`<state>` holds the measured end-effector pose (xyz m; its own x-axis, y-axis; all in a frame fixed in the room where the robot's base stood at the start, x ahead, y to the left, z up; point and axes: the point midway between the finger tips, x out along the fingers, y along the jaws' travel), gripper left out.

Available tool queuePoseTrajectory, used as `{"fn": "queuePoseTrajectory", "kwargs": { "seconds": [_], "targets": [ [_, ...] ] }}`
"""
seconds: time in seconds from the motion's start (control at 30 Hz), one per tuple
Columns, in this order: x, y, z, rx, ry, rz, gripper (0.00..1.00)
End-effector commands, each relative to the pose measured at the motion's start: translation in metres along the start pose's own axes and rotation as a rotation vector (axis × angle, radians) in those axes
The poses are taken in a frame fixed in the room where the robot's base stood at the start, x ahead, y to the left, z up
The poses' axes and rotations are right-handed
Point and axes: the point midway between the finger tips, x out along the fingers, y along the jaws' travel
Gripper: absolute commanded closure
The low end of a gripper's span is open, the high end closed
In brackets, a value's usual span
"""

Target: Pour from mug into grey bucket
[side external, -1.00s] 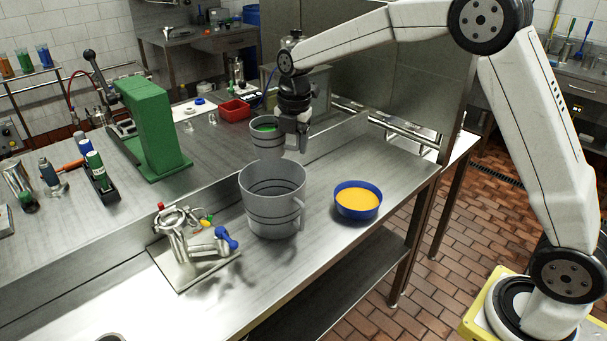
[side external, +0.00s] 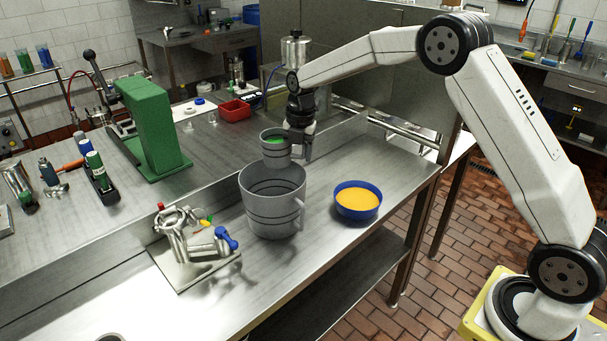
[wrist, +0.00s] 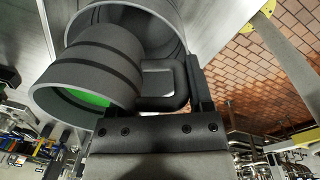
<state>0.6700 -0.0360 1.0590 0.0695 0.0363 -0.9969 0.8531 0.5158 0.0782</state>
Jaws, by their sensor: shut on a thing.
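The grey mug (side external: 275,151) with dark bands and green contents hangs above the back rim of the grey bucket (side external: 273,205). It looks close to upright, perhaps slightly tilted, in the side view. My gripper (side external: 303,143) is shut on the mug's handle, from the mug's right side. In the wrist view the mug (wrist: 90,75) fills the left, its handle between my fingers (wrist: 170,85), with green showing at its mouth. The bucket (wrist: 160,25) lies behind it there. The bucket stands upright on the steel bench; its inside looks empty where visible.
A blue bowl (side external: 358,204) of orange contents stands right of the bucket. A metal valve fixture (side external: 195,240) with coloured handles stands left of it. A green block-shaped machine (side external: 152,128) and a red bin (side external: 235,110) are on the raised surface behind.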

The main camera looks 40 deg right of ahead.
Motion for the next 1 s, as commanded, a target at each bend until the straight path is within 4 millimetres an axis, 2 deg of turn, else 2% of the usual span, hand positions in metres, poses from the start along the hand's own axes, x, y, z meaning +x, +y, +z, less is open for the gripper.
{"fn": "queuePoseTrajectory", "kwargs": {
  "seconds": [0.37,1.0],
  "targets": [
    [-0.003,0.0,0.001,-0.006,-0.073,-0.002,1.0],
    [-0.011,0.001,0.009,-0.031,-0.388,-0.008,1.0]
  ]
}}
